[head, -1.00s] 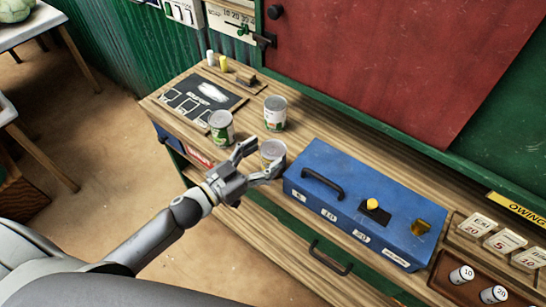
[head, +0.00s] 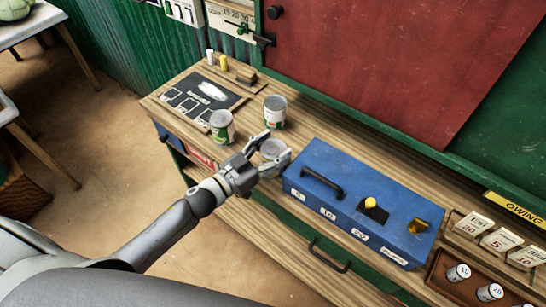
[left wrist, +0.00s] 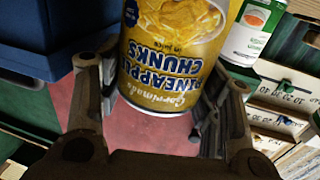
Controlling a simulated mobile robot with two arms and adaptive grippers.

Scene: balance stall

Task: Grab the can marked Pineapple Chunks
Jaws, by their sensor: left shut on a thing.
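The can marked Pineapple Chunks (left wrist: 170,55) fills the middle of the left wrist view, with a yellow and blue label seen upside down. My left gripper (left wrist: 150,100) has a finger on each side of it and is shut on it. In the head view the can (head: 271,148) stands upright between the fingers of my left gripper (head: 270,152), at the left end of the blue box; only its top and part of its side show. My right gripper is not in view.
Two other cans, one at the left (head: 222,126) and one behind (head: 274,112), stand close on the wooden counter (head: 330,135). The blue cash box (head: 345,220) is just to the right. A dark slate board (head: 200,97) lies at the back left.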

